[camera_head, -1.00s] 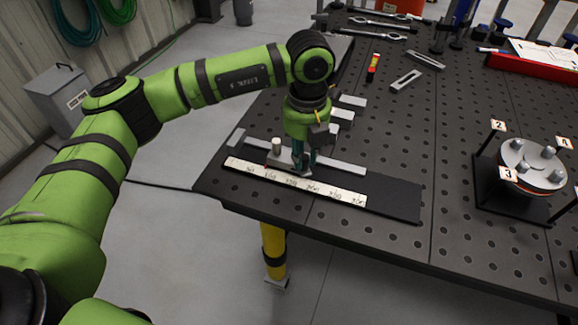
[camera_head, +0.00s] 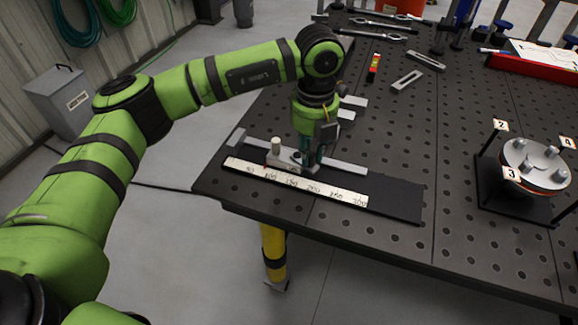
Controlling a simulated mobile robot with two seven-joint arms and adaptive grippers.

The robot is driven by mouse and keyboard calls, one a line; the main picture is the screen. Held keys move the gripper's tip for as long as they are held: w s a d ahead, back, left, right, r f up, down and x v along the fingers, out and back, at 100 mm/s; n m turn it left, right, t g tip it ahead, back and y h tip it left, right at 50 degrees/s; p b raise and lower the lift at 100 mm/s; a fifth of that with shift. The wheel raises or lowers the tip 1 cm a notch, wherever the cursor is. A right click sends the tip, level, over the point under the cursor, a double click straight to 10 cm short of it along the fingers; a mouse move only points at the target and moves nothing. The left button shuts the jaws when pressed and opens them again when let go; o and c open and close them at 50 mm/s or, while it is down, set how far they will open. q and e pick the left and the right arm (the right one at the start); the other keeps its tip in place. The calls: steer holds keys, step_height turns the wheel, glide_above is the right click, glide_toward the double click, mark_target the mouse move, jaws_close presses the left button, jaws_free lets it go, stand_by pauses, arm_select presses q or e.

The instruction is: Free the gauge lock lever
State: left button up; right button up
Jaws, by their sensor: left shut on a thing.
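The gauge is a metal rail (camera_head: 344,167) with a grey sliding block (camera_head: 278,160) on it. A pale round knob (camera_head: 276,144) stands up on the block. A white printed scale (camera_head: 295,185) runs along the front of the rail. My left gripper (camera_head: 309,163) points down at the right end of the block, shut on what seems to be the lock lever. Its fingers hide most of the lever, so its exact angle cannot be told. My right gripper is out of view.
The gauge lies on a dark plate (camera_head: 397,200) at the near left corner of the perforated black table (camera_head: 440,160). A round flange with numbered tags (camera_head: 535,162) stands at the right. Light metal blocks (camera_head: 353,102) are behind my gripper.

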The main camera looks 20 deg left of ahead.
arm_select(q)
steer(key=shift+w, duration=0.15)
steer(key=shift+w+d, duration=0.15)
steer(key=shift+w, duration=0.1)
steer(key=o, duration=1)
steer(key=shift+o, duration=0.2)
steer(key=shift+r, duration=0.1)
steer(key=shift+r+p, duration=1.5)
steer(key=shift+r, duration=1.95)
steer(key=shift+f, duration=0.15)
